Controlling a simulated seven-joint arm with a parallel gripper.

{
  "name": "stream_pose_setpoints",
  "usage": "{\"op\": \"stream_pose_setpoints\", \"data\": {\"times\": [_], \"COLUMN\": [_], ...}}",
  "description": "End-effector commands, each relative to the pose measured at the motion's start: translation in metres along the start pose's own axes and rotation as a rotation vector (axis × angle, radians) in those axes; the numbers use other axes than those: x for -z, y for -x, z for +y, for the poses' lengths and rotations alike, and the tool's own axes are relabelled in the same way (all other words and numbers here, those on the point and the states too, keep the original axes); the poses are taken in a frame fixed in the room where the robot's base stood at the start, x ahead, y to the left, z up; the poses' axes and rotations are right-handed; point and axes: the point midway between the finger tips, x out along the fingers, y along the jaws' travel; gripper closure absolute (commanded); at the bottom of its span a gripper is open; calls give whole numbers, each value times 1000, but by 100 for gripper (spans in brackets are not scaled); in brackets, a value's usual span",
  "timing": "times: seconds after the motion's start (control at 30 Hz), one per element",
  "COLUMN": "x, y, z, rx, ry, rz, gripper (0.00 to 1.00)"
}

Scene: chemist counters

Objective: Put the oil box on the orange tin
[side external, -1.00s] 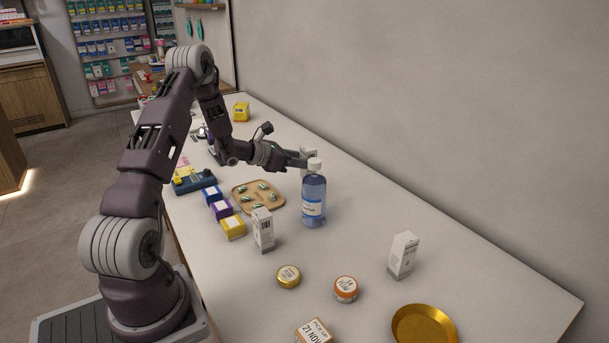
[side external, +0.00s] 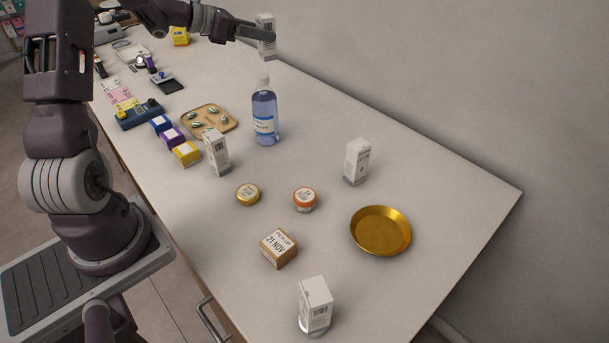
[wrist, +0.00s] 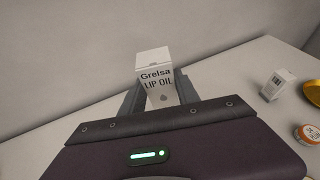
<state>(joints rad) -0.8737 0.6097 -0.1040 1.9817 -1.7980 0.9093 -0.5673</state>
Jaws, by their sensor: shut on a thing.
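The oil box (side external: 266,30) is a tall white carton held upright in the air beyond the blue bottle. In the wrist view the oil box (wrist: 155,72) reads "Grelsa LIP OIL". My gripper (side external: 264,40) is shut on it, with one finger on each side of it in the wrist view (wrist: 155,98). The orange tin (side external: 305,200) is a small round tin with a pale label on its lid, standing on the counter well apart from my gripper. It also shows at the right edge of the wrist view (wrist: 307,133). Its lid is bare.
The blue bottle (side external: 264,115) stands between my gripper and the orange tin. Near the tin are a yellow tin (side external: 248,194), a white carton (side external: 357,162), a gold dish (side external: 380,230) and a pick-up box (side external: 279,248). Another white carton (side external: 217,154) stands left.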

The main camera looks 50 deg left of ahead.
Motion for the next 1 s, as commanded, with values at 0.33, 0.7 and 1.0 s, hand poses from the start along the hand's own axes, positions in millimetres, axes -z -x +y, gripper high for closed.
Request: {"op": "stream_pose_setpoints", "data": {"times": [0.33,0.7,1.0], "x": [-12,11,33], "y": [-22,23,52], "z": [-129,-287,-325], "rx": [434,1033,1234], "ry": [-178,-426,-505], "rz": [-1,-2,-1], "gripper": [100,100,100]}}
